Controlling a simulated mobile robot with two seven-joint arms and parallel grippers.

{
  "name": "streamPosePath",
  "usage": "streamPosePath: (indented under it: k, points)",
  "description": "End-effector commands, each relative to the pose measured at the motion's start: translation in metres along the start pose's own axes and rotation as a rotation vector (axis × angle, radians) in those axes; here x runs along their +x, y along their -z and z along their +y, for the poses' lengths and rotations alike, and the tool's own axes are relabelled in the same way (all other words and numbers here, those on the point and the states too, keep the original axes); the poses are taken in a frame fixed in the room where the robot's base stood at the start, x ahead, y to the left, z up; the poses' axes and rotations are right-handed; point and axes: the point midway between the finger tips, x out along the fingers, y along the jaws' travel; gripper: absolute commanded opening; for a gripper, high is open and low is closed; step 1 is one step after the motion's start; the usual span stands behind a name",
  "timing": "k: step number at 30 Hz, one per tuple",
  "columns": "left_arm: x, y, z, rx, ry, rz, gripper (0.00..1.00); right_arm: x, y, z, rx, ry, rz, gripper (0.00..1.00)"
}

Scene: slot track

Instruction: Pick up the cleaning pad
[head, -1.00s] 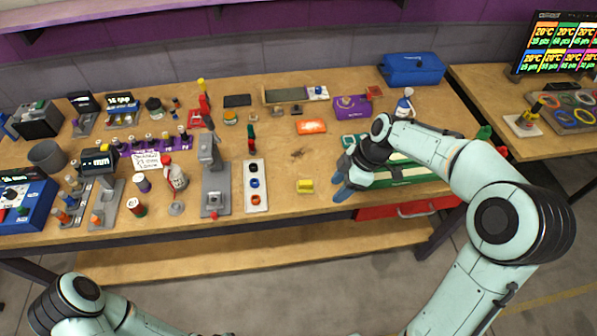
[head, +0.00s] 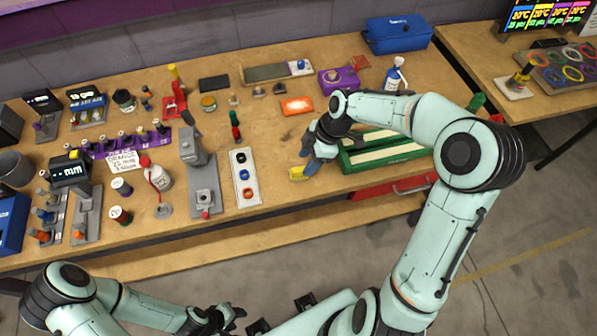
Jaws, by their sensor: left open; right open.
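A small yellow block (head: 296,173), which looks like the cleaning pad, lies on the wooden bench near its front edge. My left gripper (head: 228,318) is open and empty, low in front of the bench, far from the block.
A green track tray (head: 408,153) lies right of my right gripper, partly behind my arm. A white strip with coloured rings (head: 244,178) and a grey press (head: 201,175) stand to the left. An orange pad (head: 297,106) lies farther back. Bare bench lies between them.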

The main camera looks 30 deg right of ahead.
Motion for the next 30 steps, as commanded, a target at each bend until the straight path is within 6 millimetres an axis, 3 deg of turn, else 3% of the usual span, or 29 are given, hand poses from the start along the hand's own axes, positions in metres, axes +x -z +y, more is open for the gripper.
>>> streamPosePath:
  k: [10,19,20,24,30]
  points:
    - [-0.004,0.002,0.002,0.001,-0.001,0.003,0.43,0.046,0.003,0.007,-0.003,0.002,0.001,0.51]
    - [-0.004,0.002,0.002,0.001,-0.001,0.003,0.43,0.051,0.003,0.007,-0.001,-0.001,0.0,0.51]
    - [-0.004,0.002,0.002,0.001,-0.001,0.003,0.43,0.051,0.003,0.007,-0.001,-0.001,0.0,0.45]
    - [-0.004,0.002,0.002,0.001,-0.001,0.003,0.43,0.051,0.003,0.007,-0.001,-0.001,0.0,0.0]
    - [-0.004,0.002,0.002,0.001,-0.001,0.003,0.43,0.051,0.003,0.007,-0.001,-0.001,0.0,0.0]
